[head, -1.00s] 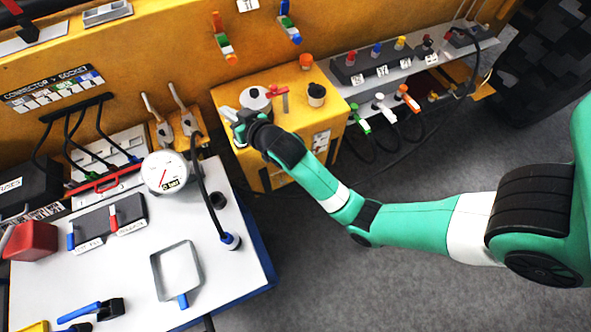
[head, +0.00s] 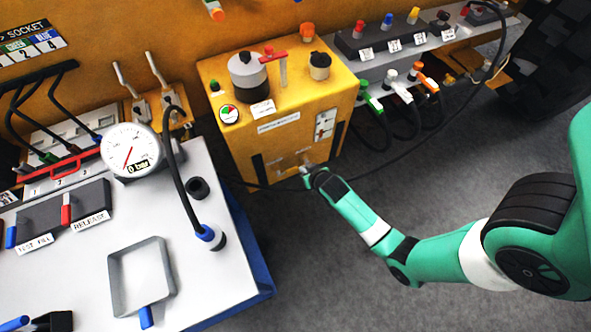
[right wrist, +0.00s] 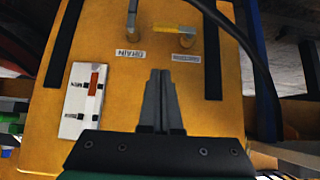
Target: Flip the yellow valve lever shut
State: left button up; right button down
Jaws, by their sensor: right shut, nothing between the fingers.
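The yellow valve lever (right wrist: 168,27) shows in the right wrist view, lying roughly level on the front of a yellow box (right wrist: 115,100), above a small label. A second, metallic valve handle (right wrist: 132,20) stands upright to its left, above a label reading DRAIN. My right gripper (right wrist: 160,75) is shut and empty, its fingertips below the lever in the picture and apart from it. In the head view, my right gripper (head: 306,171) is at the lower front of the yellow box (head: 240,140); the lever is too small there to tell clearly. My left gripper is out of view.
A black hose (right wrist: 250,50) runs down right of the lever. The box top carries a cap (head: 247,68) and a red handle (head: 273,56). A white panel (right wrist: 83,99) with a red mark sits on the front. A white table with a gauge (head: 131,150) is at left.

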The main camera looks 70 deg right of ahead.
jog(key=shift+f, duration=0.1)
jog(key=b, duration=0.7)
send_over(295, 169)
jog(key=a, duration=0.1)
notch_tip(295, 169, down, 8)
jog(key=shift+s+a+f+b, duration=0.15)
jog(key=shift+f+b, duration=0.15)
jog(key=shift+f, duration=0.25)
jog(key=shift+s+d+f+b, duration=0.15)
jog(key=shift+f+b, duration=0.1)
jog(key=shift+f, duration=0.3)
jog(key=shift+a+f, duration=0.1)
jog(key=shift+f, duration=0.25)
jog(key=shift+f, duration=0.1)
